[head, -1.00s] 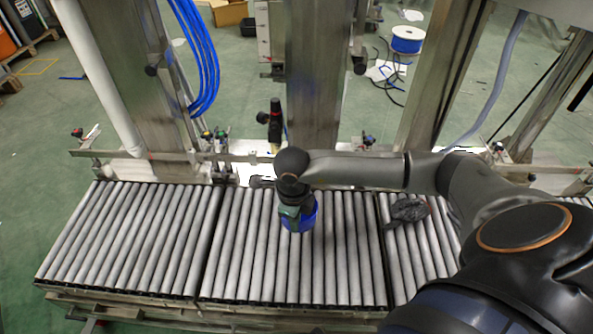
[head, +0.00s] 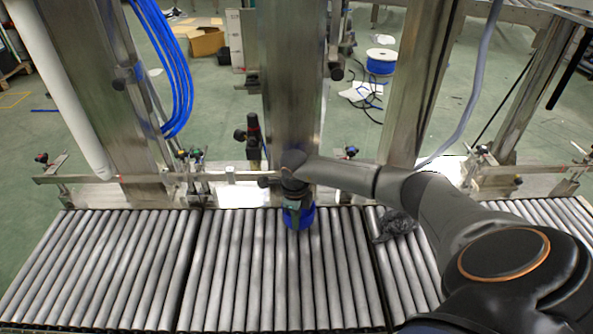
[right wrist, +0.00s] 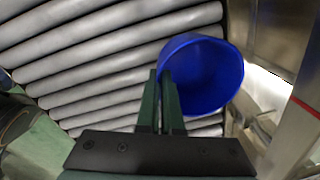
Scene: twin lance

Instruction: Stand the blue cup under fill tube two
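The blue cup (head: 300,218) is at the back edge of the middle roller section, below my right gripper (head: 297,203). In the right wrist view the cup (right wrist: 205,75) shows its open mouth. The two green fingers (right wrist: 161,82) are close together across its near wall, one inside the rim and one outside. Whether the cup's base touches the rollers is hidden. No fill tube is clearly marked as two; a white pipe (head: 58,90) stands at the left and a grey hose (head: 470,95) hangs at the right. My left gripper is out of view.
The roller conveyor (head: 225,270) runs across the front, largely bare. A dark crumpled thing (head: 397,225) lies on the right section. Behind are a metal rail (head: 120,178), steel posts (head: 290,90) and a black fitting (head: 253,140).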

